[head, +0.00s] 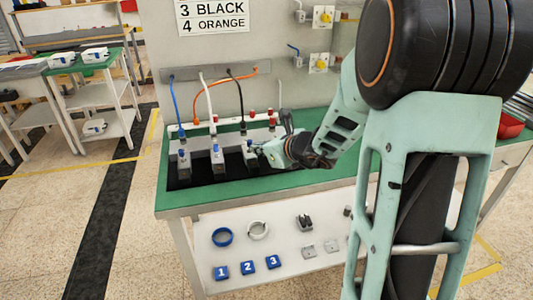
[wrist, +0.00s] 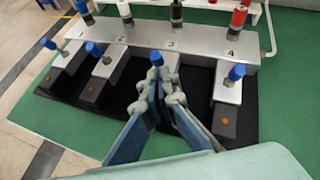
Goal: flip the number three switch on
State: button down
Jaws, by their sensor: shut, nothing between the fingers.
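The number three switch has a blue-tipped lever (wrist: 155,57) that shows just beyond my fingertips in the wrist view. The box under it is mostly hidden by my fingers. A "3" is marked on the grey housing (wrist: 198,44) behind it. My gripper (wrist: 165,88) is over this box, its fingers shut with nothing held; whether they touch the lever I cannot tell. In the head view my gripper (head: 262,150) is at the right part of the switch row, beside the third switch (head: 250,154). I cannot tell whether the switch is on or off.
Blue-tipped switches stand to the left (wrist: 93,48) and right (wrist: 237,72) of my fingers, close by. Coloured cables (head: 208,98) rise behind the row. The green bench top (head: 185,203) is clear in front. A lower shelf (head: 235,243) holds numbered blue blocks.

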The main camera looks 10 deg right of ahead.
jog(key=shift+w+a, duration=0.1)
jog(key=shift+w, duration=0.15)
jog(key=shift+r+p, duration=0.2)
jog(key=shift+p, duration=0.3)
jog(key=shift+r+p, duration=0.15)
jog(key=shift+p, duration=0.25)
jog(key=shift+w+g, duration=0.1)
jog(key=shift+g, duration=0.2)
